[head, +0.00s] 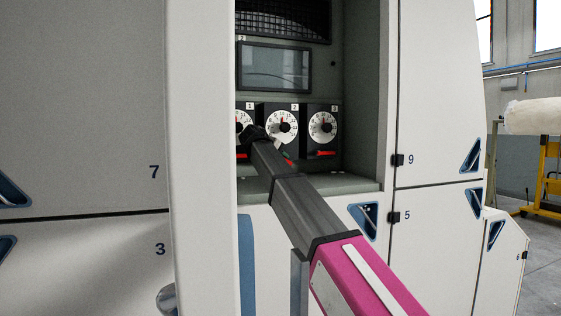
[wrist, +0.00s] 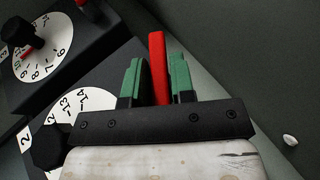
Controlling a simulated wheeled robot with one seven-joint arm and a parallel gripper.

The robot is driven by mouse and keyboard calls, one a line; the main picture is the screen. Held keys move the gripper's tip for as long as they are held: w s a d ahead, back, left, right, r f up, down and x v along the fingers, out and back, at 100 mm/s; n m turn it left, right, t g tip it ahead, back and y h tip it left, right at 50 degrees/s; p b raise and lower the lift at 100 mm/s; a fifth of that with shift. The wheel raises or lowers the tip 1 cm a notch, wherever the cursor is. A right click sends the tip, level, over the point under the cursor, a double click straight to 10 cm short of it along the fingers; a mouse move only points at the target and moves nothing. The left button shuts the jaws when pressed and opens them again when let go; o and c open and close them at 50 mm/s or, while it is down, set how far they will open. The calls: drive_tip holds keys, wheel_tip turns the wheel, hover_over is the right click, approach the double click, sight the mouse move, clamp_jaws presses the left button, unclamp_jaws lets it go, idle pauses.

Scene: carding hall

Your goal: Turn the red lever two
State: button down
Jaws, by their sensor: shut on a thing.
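Red lever two (wrist: 157,62) stands between the green fingertips of my gripper (wrist: 158,84) in the wrist view, and the jaws are shut on it. Its lower part is hidden behind the gripper body. In the head view only a small red bit of this lever (head: 289,162) shows beside my gripper (head: 281,152). The white dial marked 2 (head: 282,127) is above it, with a black knob in its middle. In the wrist view this dial (wrist: 82,101) is partly covered by my gripper.
Dial 3 (head: 322,125) with its red lever (head: 325,153) is to the right. Dial 1 (head: 243,121) is to the left, partly hidden, with a red lever below. A dark screen (head: 274,67) is above. The recess wall (head: 366,100) bounds the right side.

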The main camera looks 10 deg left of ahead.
drive_tip(key=shift+d+r+n+t+h, duration=0.15)
drive_tip(key=shift+n+t+h, duration=0.25)
drive_tip(key=shift+t+h, duration=0.55)
drive_tip(key=shift+w+r+n+t+h, duration=0.1)
drive_tip(key=shift+r+n+t+h, duration=0.2)
drive_tip(key=shift+t+h, duration=0.3)
drive_tip(key=shift+r+n+t+h, duration=0.2)
drive_tip(key=shift+n+t+h, duration=0.1)
drive_tip(key=shift+t+h, duration=0.2)
drive_tip(key=shift+t, duration=0.25)
drive_tip(key=c, duration=1.1)
unclamp_jaws()
drive_tip(key=shift+r, duration=0.1)
